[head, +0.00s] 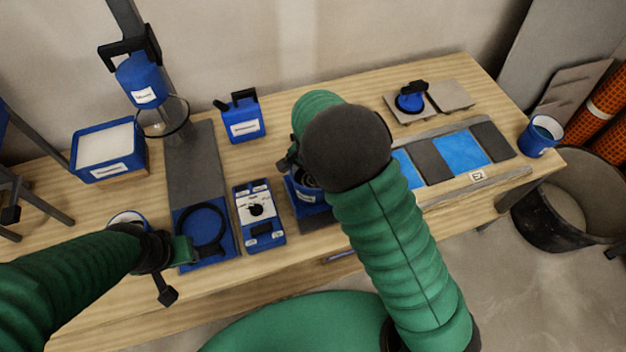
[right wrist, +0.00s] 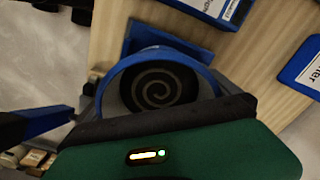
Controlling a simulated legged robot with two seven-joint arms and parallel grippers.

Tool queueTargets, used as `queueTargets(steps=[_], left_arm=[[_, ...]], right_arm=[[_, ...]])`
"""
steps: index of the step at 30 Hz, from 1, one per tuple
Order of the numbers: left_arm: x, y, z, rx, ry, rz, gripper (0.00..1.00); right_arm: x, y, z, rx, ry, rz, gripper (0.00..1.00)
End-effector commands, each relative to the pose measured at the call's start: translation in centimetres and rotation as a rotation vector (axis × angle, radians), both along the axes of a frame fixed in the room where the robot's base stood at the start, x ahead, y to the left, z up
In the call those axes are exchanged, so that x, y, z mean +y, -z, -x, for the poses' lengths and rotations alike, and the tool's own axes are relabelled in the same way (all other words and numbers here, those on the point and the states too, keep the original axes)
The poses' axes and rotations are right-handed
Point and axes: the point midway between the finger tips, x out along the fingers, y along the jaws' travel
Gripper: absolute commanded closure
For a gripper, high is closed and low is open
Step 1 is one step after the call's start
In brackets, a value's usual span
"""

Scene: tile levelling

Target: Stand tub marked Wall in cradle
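A round blue-rimmed vessel with a dark spiral inside (right wrist: 155,88) is directly in front of my right gripper in the right wrist view. My right arm mostly hides it in the head view. A blue square base (right wrist: 143,35) shows behind it; I cannot tell whether this is the cradle. My right gripper's fingers are not clearly visible. My left gripper (head: 178,262) is at the table's front edge, beside a blue tray with a dark ring (head: 192,258). A blue tub (head: 545,130) stands at the far right. No "Wall" label is readable.
A blue box with white contents (head: 100,172), a blue handled container (head: 243,128) and a white-faced blue device (head: 259,230) stand on the table. Grey and blue tiles (head: 462,150) lie right. A black bucket (head: 570,215) is on the floor. Bare wood (head: 350,80) shows at the back.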

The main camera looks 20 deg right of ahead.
Motion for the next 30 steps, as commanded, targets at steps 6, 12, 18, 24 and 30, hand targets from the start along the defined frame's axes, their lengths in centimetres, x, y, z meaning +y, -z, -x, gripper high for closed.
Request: queueTargets(steps=[6, 12, 18, 24, 30], left_arm=[[0.0, -0.1, 0.0, 0.0, -0.001, 0.0, 0.64], [0.0, -1.3, 0.0, 0.0, -0.001, 0.0, 0.64], [0.0, -2.5, 0.0, 0.0, 0.0, 0.0, 0.64], [0.0, -2.8, 0.0, 0.0, -0.001, 0.0, 0.64], [0.0, -2.8, 0.0, 0.0, -0.001, 0.0, 0.64]], right_arm=[[0.0, -0.4, -0.1, -0.003, -0.001, -0.003, 0.0], [0.0, -4.5, -0.2, -0.008, -0.003, -0.007, 0.0], [0.0, -9.6, -0.1, -0.007, -0.001, -0.005, 0.0], [0.0, -12.0, -0.1, -0.003, -0.001, -0.004, 0.0], [0.0, -12.2, -0.1, -0.003, -0.001, -0.003, 0.0]])
